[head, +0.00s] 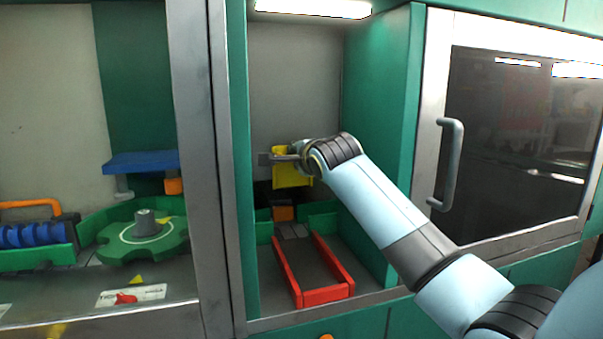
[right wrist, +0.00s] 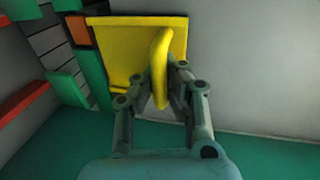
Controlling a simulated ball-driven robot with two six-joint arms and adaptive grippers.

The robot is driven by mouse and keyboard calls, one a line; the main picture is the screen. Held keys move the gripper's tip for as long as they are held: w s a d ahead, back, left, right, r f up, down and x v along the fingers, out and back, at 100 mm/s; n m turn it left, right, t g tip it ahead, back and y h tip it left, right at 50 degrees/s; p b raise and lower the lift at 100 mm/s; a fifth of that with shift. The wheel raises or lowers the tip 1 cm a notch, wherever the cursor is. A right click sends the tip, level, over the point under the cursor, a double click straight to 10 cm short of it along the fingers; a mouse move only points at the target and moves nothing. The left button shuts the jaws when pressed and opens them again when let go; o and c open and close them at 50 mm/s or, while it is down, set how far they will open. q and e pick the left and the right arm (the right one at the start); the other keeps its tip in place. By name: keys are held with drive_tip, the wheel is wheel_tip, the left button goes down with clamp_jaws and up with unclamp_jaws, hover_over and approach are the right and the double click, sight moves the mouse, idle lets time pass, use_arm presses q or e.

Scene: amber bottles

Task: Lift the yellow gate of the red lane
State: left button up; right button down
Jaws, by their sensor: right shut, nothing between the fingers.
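The yellow gate (head: 292,175) is a plate with a loop handle, near the back wall of the middle bay. Its lower edge is above an orange block (head: 284,213) at the back of the red lane (head: 325,296). In the right wrist view the gate (right wrist: 120,55) fills the upper middle, and its handle (right wrist: 160,50) stands out towards me. My right gripper (right wrist: 163,88) is shut at the handle, with nothing held between the fingers. The handle overlaps the fingertips, so I cannot tell whether they pass through the loop. My right forearm hides part of the gate in the head view.
Green walls (head: 385,130) close the bay on the right, and a grey post (head: 200,150) stands on its left. A dark-windowed door with a grey handle (head: 447,165) is further right. A green wheel (head: 143,240) sits in the left bay. The red lane's floor looks clear.

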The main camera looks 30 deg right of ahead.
drive_tip(key=shift+r+p, duration=0.3)
drive_tip(key=shift+r, duration=0.65)
drive_tip(key=c, duration=2)
unclamp_jaws()
drive_tip(key=shift+r, duration=0.15)
drive_tip(key=o, duration=0.6)
drive_tip(key=shift+s, duration=0.2)
drive_tip(key=shift+o, duration=0.3)
drive_tip(key=shift+w, duration=0.1)
use_arm(q)
drive_tip(key=shift+w+r, duration=0.6)
use_arm(e)
drive_tip(key=v, duration=1.2)
drive_tip(key=shift+d, duration=0.1)
